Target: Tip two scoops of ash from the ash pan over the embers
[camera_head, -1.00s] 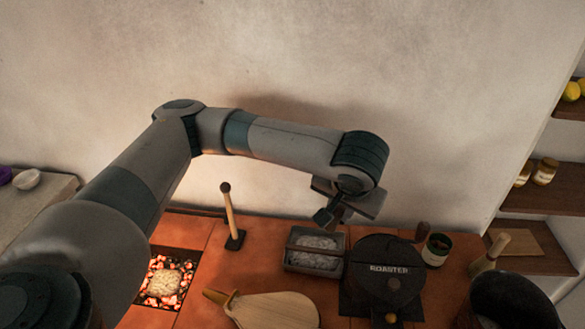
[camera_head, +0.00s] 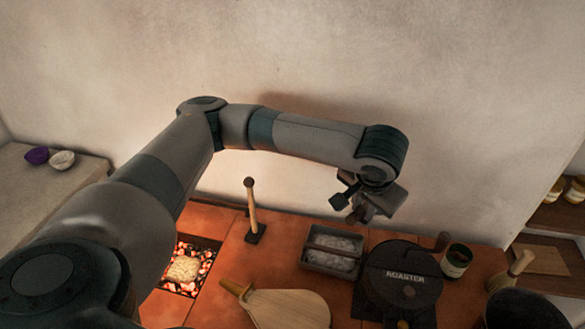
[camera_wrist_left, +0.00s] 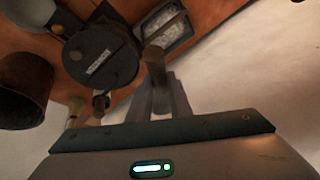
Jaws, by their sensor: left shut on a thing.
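The ash pan (camera_head: 310,256) is a grey metal tray holding pale ash, beside the roaster; it also shows in the left wrist view (camera_wrist_left: 190,36). The embers (camera_head: 205,262) glow red in a square pit at the left, with a pale ash-like heap on their middle. My left gripper (camera_head: 358,204) is above and a little right of the pan, clear of it. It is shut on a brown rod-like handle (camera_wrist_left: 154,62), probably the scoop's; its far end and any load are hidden. My right gripper is out of view.
The black roaster (camera_head: 403,272) stands right of the pan, with a tin (camera_head: 456,262) and a brush (camera_head: 520,264) beyond. Bellows (camera_head: 288,307) lie in front. An upright wooden-handled tool (camera_head: 251,210) stands between embers and pan. A wall rises behind.

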